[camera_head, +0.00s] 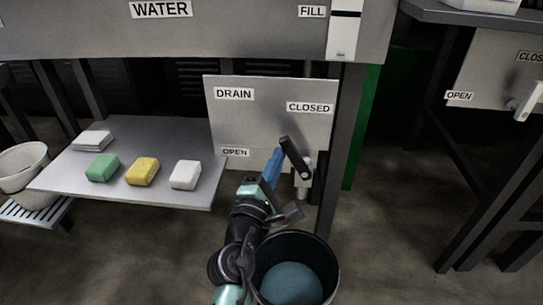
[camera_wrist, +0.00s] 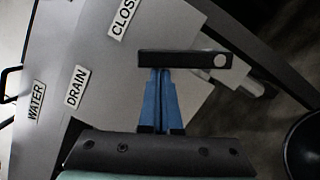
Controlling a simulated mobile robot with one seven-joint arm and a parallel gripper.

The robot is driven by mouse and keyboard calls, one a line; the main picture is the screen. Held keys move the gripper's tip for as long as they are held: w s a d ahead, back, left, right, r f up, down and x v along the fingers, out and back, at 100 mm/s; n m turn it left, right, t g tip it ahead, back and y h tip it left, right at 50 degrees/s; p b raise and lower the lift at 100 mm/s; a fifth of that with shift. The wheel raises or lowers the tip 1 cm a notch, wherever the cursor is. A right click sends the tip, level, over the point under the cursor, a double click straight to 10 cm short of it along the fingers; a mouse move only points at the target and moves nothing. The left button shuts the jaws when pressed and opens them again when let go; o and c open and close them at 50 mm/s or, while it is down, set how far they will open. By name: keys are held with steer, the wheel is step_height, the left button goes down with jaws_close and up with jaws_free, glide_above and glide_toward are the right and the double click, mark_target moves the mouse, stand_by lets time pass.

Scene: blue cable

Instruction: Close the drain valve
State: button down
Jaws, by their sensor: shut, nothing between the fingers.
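The drain valve's black lever (camera_head: 292,155) slants up and left from its pivot in front of the grey drain panel (camera_head: 260,125). Its free end points between the OPEN label (camera_head: 235,152) and the CLOSED label (camera_head: 308,107). The pale valve spout (camera_head: 302,188) hangs below the pivot. My gripper (camera_head: 278,152) has blue fingers, shut and empty, at the left side of the lever near its free end. In the wrist view the lever (camera_wrist: 180,59) crosses just beyond the fingertips (camera_wrist: 160,72); I cannot tell whether they touch.
A dark bucket (camera_head: 336,262) with bluish contents stands below the spout. A metal shelf (camera_head: 150,197) at left bears green, yellow and white blocks. A table leg (camera_head: 342,150) stands right of the valve. Another valve panel (camera_head: 490,85) is at far right, beyond open floor.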

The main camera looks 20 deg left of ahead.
mark_target(292, 154)
steer(key=m+p, duration=0.1)
steer(key=d+r+m+p, duration=0.1)
steer(key=r+m+p, duration=0.1)
steer(key=shift+w+d+m+g, duration=0.25)
steer(key=shift+d+m+g, duration=0.05)
steer(key=shift+d+g, duration=0.1)
steer(key=shift+w+d+m+g+p, duration=0.15)
steer(key=shift+d+m+g+p, duration=0.15)
steer(key=shift+d+m+p, duration=0.45)
steer(key=shift+a+m, duration=0.15)
steer(key=shift+m, duration=0.2)
